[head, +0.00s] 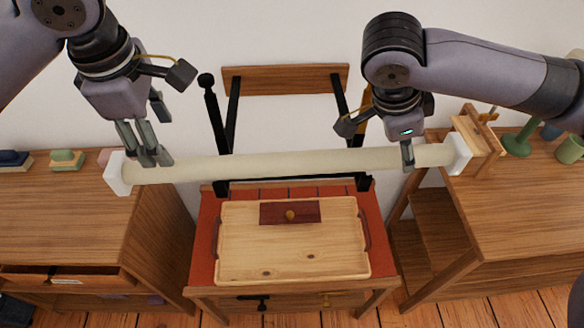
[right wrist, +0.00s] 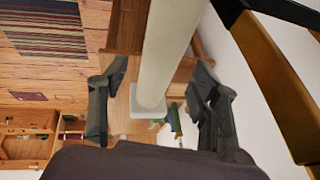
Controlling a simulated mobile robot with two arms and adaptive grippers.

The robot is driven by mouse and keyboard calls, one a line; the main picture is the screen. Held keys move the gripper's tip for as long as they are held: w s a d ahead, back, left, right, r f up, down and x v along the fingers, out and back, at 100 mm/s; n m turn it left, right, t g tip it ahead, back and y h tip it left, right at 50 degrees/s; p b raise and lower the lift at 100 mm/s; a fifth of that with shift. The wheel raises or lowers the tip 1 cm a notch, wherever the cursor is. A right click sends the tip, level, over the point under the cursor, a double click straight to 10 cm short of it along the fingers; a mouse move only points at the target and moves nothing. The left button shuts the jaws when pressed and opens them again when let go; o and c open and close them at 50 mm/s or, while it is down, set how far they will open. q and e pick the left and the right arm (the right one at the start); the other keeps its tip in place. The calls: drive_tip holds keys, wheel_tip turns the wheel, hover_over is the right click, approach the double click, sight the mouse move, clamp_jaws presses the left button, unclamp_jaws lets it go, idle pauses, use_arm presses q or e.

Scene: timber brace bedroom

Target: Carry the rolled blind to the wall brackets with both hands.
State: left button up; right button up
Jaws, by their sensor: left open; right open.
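The rolled blind (head: 270,163) is a long cream tube with white end caps. It spans the gap between two wooden cabinets, its ends over their tops. My left gripper (head: 158,130) is open at the tube's left end, with fingers at or just over it; contact is unclear. My right gripper (head: 377,143) is open near the right end, one finger in front of the tube. In the right wrist view the blind (right wrist: 168,50) runs between the spread fingers of that gripper (right wrist: 155,108), with gaps on both sides. I cannot pick out the wall brackets with certainty.
A wooden tray (head: 295,240) sits on a red-topped table below the blind. A black frame with a wooden board (head: 285,79) stands behind it against the white wall. The left cabinet (head: 65,220) has an open drawer. Green cups (head: 570,149) stand on the right cabinet (head: 520,210).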

drive_tip(key=v, duration=0.7)
idle(0.5)
